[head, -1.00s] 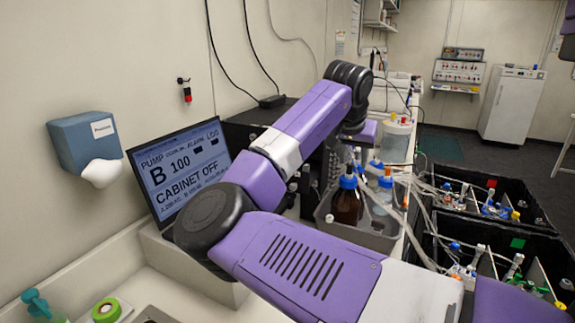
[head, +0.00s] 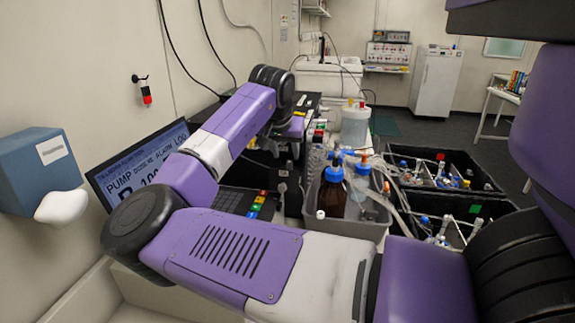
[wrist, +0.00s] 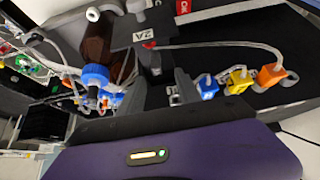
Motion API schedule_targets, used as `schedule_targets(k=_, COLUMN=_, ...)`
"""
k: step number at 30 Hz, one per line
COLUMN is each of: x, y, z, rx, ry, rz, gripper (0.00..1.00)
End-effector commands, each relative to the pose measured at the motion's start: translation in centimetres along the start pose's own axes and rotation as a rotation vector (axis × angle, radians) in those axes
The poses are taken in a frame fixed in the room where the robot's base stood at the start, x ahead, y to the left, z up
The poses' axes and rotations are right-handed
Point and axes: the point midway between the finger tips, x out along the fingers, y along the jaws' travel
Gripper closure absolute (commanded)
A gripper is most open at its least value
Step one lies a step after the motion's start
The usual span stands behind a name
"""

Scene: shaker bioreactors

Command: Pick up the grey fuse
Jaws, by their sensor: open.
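A dark grey block marked 2A (wrist: 140,35), with a lighter grey knob above it, shows at the top middle of the wrist view; it looks like the grey fuse, though I cannot be sure. My gripper (wrist: 160,78) is open, its two dark fingers pointing towards the block. I cannot tell how far apart they are. Blue (wrist: 207,87), yellow (wrist: 239,80) and orange (wrist: 272,75) connectors stand in a row to the right of the fingers on a black surface. In the head view my arm hides the gripper and the grey fuse cannot be made out.
A brown bottle with a blue cap (head: 332,195) stands in a grey tray (head: 362,230) right of my arm. Black crates (head: 455,205) with tubing lie further right. A screen (head: 120,180) and a blue dispenser (head: 38,165) are on the left. Loose tubes cross near the tray.

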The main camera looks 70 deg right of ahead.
Motion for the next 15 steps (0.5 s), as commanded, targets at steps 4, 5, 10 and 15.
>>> schedule_targets(k=4, x=2.0, y=0.5, z=0.2, rx=0.0, ry=-0.003, rz=0.001, gripper=0.59)
schedule_targets(k=5, x=2.5, y=0.5, z=0.2, rx=-0.001, ry=-0.004, rz=0.001, gripper=0.59)
schedule_targets(k=10, x=4.0, y=0.4, z=0.2, rx=-0.001, ry=-0.002, rz=0.0, gripper=0.59)
schedule_targets(k=15, x=4.1, y=0.5, z=0.2, rx=0.0, ry=-0.001, rz=0.0, gripper=0.59)
